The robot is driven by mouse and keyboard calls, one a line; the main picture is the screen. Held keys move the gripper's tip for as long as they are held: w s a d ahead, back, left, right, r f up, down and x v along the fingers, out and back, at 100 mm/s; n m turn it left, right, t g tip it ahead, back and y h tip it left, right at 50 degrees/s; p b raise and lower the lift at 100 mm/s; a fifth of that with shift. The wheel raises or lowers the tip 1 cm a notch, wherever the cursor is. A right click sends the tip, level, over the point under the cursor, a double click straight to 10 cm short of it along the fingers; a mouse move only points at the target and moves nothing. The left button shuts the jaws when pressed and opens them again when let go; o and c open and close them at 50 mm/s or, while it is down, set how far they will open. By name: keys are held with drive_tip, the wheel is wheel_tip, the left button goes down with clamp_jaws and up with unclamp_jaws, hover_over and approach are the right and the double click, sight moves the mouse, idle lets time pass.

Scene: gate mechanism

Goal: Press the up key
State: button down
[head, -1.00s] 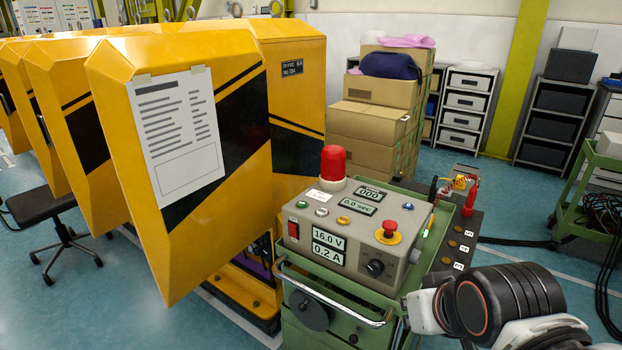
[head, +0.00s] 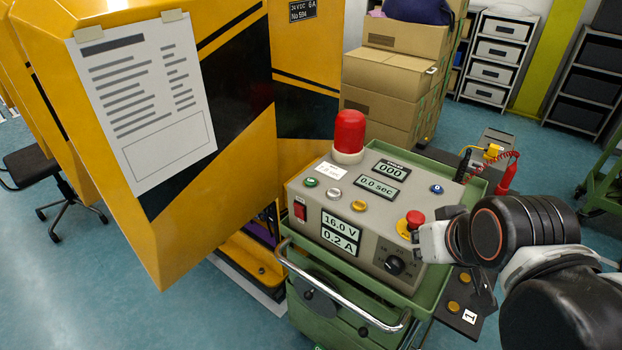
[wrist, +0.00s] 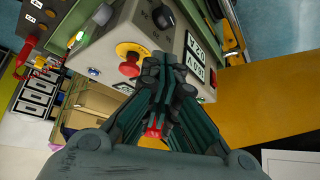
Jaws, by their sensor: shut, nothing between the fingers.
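A grey control box (head: 310,215) stands on a green cart. Its top carries a green key (head: 310,182), a pale key (head: 334,193), a yellow key (head: 358,205) and a blue key (head: 437,188). Their markings are too small to read, so I cannot tell which is the up key. In the wrist view my gripper (wrist: 165,72) is shut and empty, its tips in front of the box near the red stop button (wrist: 129,68). The blue key (wrist: 94,72) shows there, left of the fingers. In the head view my arm covers the box's right front corner.
A red lamp (head: 349,132) and the mushroom stop button (head: 412,220) stick up from the box. A dark plate with amber buttons (head: 453,306) lies right of it. Yellow gate panels (head: 240,60) stand left. The cart handle (head: 345,300) juts out in front.

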drive_tip(key=w+a+r+n+y+p, duration=0.1)
drive_tip(key=w+a+r+n+p, duration=0.2)
drive_tip(key=w+r, duration=0.3)
drive_tip(key=n+y+p, duration=0.4)
drive_tip(key=n+p, duration=0.6)
drive_tip(key=n, duration=0.2)
hover_over(308, 182)
wheel_tip(308, 182, down, 3)
drive_tip(key=shift+r, duration=0.1)
drive_tip(key=shift+b, duration=0.3)
wheel_tip(308, 182, down, 9)
drive_tip(key=b, duration=0.6)
drive_tip(key=shift+r, duration=0.1)
drive_tip(key=shift+f+b, duration=0.4)
drive_tip(key=shift+b, duration=0.15)
